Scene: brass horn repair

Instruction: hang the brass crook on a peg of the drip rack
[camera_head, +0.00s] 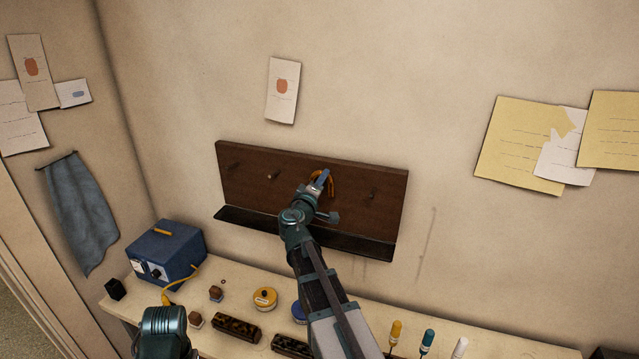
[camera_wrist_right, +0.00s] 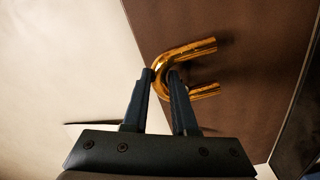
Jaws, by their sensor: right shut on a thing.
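The drip rack (camera_head: 245,188) is a dark wooden board on the wall with short pegs and a black ledge (camera_head: 362,245) along its bottom. The brass crook (camera_head: 333,186) is a shiny U-shaped tube in front of the board, right of its middle. My right gripper (camera_head: 322,179) is shut on the crook's bend; in the right wrist view the crook (camera_wrist_right: 203,46) points both ends right, across the brown board (camera_wrist_right: 255,20). A bare peg (camera_head: 372,196) shows to the right. I cannot tell whether the crook touches a peg. My left gripper is out of view.
Papers hang on the walls.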

